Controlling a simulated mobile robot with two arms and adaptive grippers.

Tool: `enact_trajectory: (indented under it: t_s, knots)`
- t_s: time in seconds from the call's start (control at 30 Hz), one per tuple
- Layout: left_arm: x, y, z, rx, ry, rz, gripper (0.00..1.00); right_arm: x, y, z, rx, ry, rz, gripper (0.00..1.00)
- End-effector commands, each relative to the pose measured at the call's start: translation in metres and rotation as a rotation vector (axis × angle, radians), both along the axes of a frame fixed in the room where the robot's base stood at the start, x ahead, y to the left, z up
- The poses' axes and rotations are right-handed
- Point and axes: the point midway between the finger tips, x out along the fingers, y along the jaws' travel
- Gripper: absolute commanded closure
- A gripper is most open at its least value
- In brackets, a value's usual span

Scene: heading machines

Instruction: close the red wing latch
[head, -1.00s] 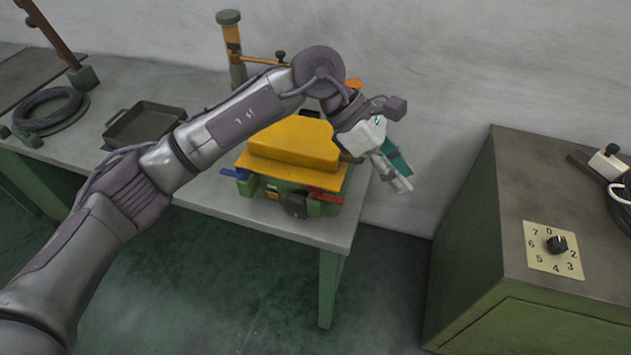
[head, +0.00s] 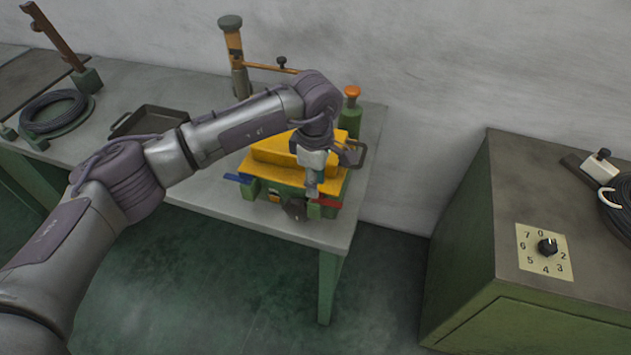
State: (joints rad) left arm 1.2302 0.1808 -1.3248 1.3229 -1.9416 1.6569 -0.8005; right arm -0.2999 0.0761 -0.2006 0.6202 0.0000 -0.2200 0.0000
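The red wing latch (head: 328,202) is a small red bar at the front right of the green and yellow machine (head: 264,165) on the table. It sticks out to the right, and its left end is partly hidden by my gripper. A blue latch (head: 237,178) sticks out at the machine's front left. My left gripper (head: 311,192) points down at the machine's front edge, just left of and above the red latch. I cannot tell whether it touches the latch, and its fingers are too small to read. My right gripper is not in view.
A dark knob (head: 294,208) is on the machine's front. A black tray (head: 150,121) lies left. A green cabinet (head: 510,230) with a numbered dial (head: 547,246) stands right, across a gap.

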Motion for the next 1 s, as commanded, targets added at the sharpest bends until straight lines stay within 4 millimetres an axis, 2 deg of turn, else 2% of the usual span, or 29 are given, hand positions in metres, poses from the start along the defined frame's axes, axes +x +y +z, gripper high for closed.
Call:
enact_trajectory:
  t_s: [0.2,0.53,0.73,1.0]
  knots:
    - [0.000,0.000,-0.022,0.001,0.002,0.000,0.69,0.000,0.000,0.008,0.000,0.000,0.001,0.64]
    - [0.000,-0.001,-0.026,-0.001,0.000,-0.001,0.69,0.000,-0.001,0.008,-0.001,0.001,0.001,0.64]
    - [0.000,0.000,-0.026,-0.001,0.000,-0.001,1.00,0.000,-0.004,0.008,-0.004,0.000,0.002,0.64]
    - [0.000,0.000,-0.026,-0.001,0.000,0.002,1.00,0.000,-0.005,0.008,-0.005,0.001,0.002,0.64]
